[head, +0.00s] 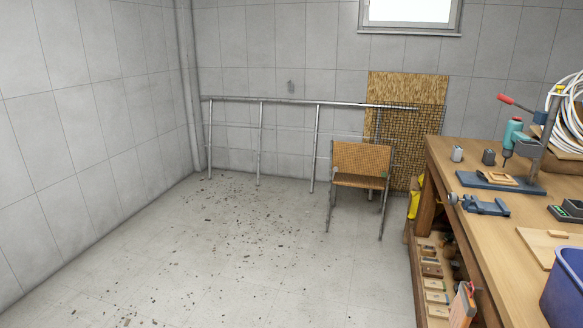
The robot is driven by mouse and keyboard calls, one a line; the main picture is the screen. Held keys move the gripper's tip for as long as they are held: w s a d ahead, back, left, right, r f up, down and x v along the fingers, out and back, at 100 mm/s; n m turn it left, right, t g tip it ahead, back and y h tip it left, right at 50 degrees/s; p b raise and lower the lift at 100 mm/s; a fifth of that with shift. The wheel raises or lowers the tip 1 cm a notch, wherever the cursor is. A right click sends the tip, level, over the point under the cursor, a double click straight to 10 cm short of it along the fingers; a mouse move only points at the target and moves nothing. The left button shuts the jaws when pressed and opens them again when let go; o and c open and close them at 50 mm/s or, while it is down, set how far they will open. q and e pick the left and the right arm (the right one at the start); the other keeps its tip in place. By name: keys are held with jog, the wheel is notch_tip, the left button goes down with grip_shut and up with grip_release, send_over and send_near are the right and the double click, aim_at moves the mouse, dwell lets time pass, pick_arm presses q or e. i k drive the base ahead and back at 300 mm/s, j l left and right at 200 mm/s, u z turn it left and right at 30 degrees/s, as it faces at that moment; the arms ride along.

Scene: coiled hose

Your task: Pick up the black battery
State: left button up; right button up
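A small dark block (489,157), which looks like the black battery, stands on the wooden workbench (440,150) at the right. It is near the bench's back left, just left of the drill press. A similar light grey block (457,153) stands a little to its left, apart from it. Neither of my grippers shows in the head view.
On the bench are a drill press (542,130), a blue vise (486,206), a dark charger-like device (568,211), a wooden board (548,246) and a blue bin (566,290). A wicker chair (360,160) stands left of the bench. The debris-strewn floor (230,250) is otherwise open.

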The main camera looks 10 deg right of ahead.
aim_at(489, 155)
jog(key=i+z, duration=0.75)
jog(key=i+j+z, duration=0.35)
jog(key=i+z, duration=0.4)
jog(key=i+j+z, duration=0.15)
jog(key=i+z, duration=0.25)
jog(key=k, duration=0.1)
